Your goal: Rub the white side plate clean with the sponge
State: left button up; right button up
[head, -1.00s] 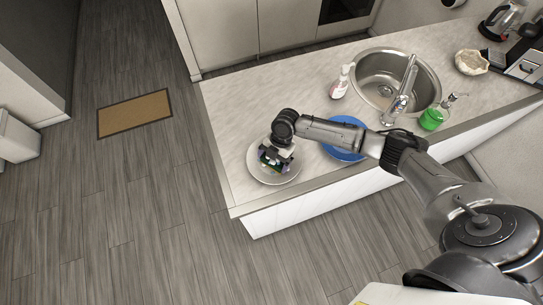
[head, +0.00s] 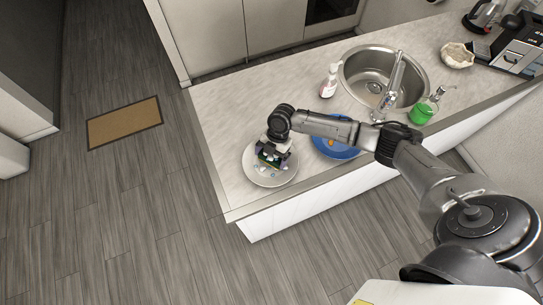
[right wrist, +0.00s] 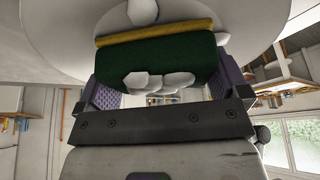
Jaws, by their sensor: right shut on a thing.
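The white side plate (head: 262,180) lies on the counter near its front left corner, with small pale bluish-white specks showing beside the gripper. My right gripper (head: 270,159) points down over the plate and is shut on the sponge. In the right wrist view, the green and yellow sponge (right wrist: 155,60) sits between the gripper's two purple-padded fingers (right wrist: 160,88), its yellow side toward the white plate (right wrist: 230,20). White blobs lie against the sponge. I cannot tell for certain whether the sponge touches the plate. My left gripper is not in view.
A blue plate (head: 342,153) with a yellow item on it lies right of the white plate, partly under my right arm. A soap bottle (head: 329,81), the sink (head: 371,72), its faucet (head: 388,92) and a green dispenser (head: 421,111) stand behind. The left counter is clear.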

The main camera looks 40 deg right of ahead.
jog(key=shift+r, duration=0.1)
notch_tip(320, 180, up, 4)
jog(key=p, duration=0.3)
jog(key=shift+f, duration=0.25)
jog(key=shift+r+p, duration=1)
jog(key=shift+r, duration=0.2)
jog(key=shift+r+p, duration=1.3)
jog(key=shift+r, duration=0.2)
